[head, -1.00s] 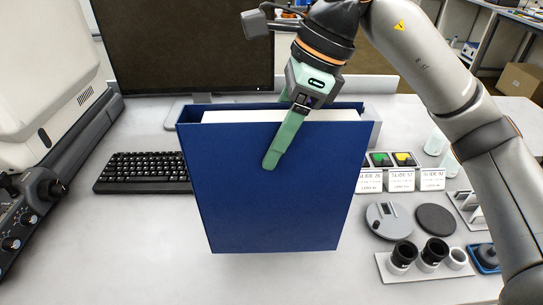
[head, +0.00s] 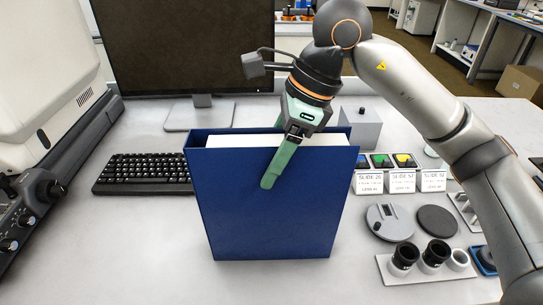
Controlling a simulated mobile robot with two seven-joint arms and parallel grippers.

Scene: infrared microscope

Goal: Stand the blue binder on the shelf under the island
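The blue binder (head: 265,212) is upright in the middle of the head view, in front of the monitor, with white paper showing at its top. My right gripper (head: 276,165) comes down from above at the binder's top edge. One green finger lies against the front cover, and the other is mostly hidden behind it. The gripper is shut on the binder. I cannot tell whether the binder's bottom touches the table. My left gripper is not in view. The shelf under the island is not in view.
A monitor (head: 185,45) and a black keyboard (head: 142,173) are behind and left of the binder. A microscope (head: 45,90) stands at the left. Slide boxes (head: 400,181), round discs (head: 390,222) and a rack of eyepieces (head: 428,262) are at the right. The front left tabletop is clear.

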